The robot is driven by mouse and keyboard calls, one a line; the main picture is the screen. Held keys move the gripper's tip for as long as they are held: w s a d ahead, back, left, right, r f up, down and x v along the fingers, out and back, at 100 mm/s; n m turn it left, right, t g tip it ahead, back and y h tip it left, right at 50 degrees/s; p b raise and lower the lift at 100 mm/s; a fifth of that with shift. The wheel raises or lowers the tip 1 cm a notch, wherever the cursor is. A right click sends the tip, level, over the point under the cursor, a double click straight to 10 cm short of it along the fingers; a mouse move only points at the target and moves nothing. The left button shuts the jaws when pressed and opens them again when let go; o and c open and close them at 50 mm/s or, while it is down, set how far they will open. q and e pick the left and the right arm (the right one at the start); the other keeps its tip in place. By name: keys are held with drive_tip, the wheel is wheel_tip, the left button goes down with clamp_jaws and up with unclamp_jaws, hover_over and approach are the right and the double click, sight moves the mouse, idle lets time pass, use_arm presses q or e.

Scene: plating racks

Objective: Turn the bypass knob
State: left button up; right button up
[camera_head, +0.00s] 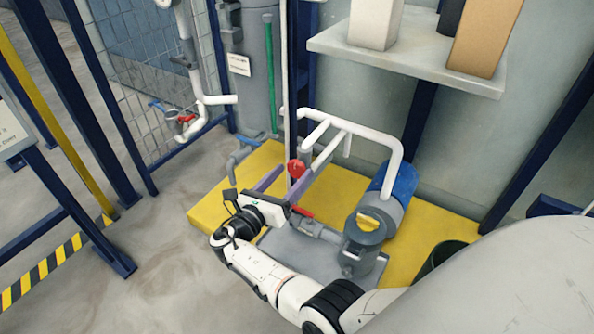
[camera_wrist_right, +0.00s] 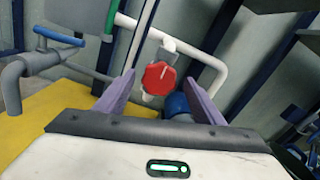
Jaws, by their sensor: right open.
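A red knob (camera_head: 296,168) with a pale line on its face sits on white pipework near the vertical post. It also shows in the right wrist view (camera_wrist_right: 159,78), where the line is slightly tilted from vertical. My right gripper (camera_head: 303,169) is open, with its two purple fingers pointing at the knob. In the right wrist view the fingers (camera_wrist_right: 160,84) stand on either side of the knob, with visible gaps. I cannot tell how far the fingertips reach along its depth. My left gripper is not in view.
A white pipe frame (camera_head: 372,132) rises beside the knob. A blue and grey pump (camera_head: 390,196) stands on the yellow platform (camera_head: 215,208). A blue-handled valve (camera_head: 250,141) is to the left. A shelf (camera_head: 410,50) with boxes hangs above.

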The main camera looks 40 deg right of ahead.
drive_tip(key=shift+w+d, duration=0.25)
drive_tip(key=shift+d, duration=0.35)
drive_tip(key=c, duration=1.1)
drive_tip(key=shift+o, duration=0.2)
drive_tip(key=shift+m, duration=0.3)
